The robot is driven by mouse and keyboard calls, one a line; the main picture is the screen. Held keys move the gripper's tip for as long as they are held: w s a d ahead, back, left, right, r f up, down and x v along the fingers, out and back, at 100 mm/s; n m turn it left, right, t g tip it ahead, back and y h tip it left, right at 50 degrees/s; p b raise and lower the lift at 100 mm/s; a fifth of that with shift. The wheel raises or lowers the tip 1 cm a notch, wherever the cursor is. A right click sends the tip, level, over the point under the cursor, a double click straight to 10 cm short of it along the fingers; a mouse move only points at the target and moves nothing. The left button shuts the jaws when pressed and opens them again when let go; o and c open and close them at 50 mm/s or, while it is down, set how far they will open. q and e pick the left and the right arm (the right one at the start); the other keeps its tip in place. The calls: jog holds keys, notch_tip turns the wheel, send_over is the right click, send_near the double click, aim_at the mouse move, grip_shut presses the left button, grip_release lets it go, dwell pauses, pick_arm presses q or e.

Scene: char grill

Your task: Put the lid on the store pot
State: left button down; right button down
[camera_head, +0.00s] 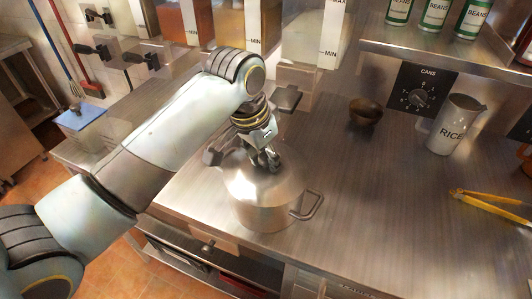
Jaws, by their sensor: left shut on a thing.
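A steel store pot (265,212) stands on the steel counter, left of its middle. A loop handle sticks out at its right side. A domed steel lid (252,184) is over the pot's mouth. I cannot tell whether the lid rests fully on the rim. My left gripper (268,163) is at the top centre of the lid, pointing down, and is shut on the lid's knob, which the fingers mostly hide. My left arm comes in from the left and covers part of the counter behind. My right gripper is not in view.
A small dark bowl (365,113), a metal jug marked RICE (456,125) and yellow tongs (492,207) are on the counter to the right. Clear dispensers (310,45) stand at the back. A shelf with green cans (435,12) overhangs the back right. Counter right of the pot is clear.

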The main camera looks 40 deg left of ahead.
pick_arm(q)
jog(key=c, duration=0.9)
grip_release()
jog(key=shift+c, duration=0.2)
jog(key=shift+r, duration=0.1)
jog(key=v, duration=1.1)
jog(key=shift+s+r, duration=0.2)
jog(key=shift+r, duration=0.2)
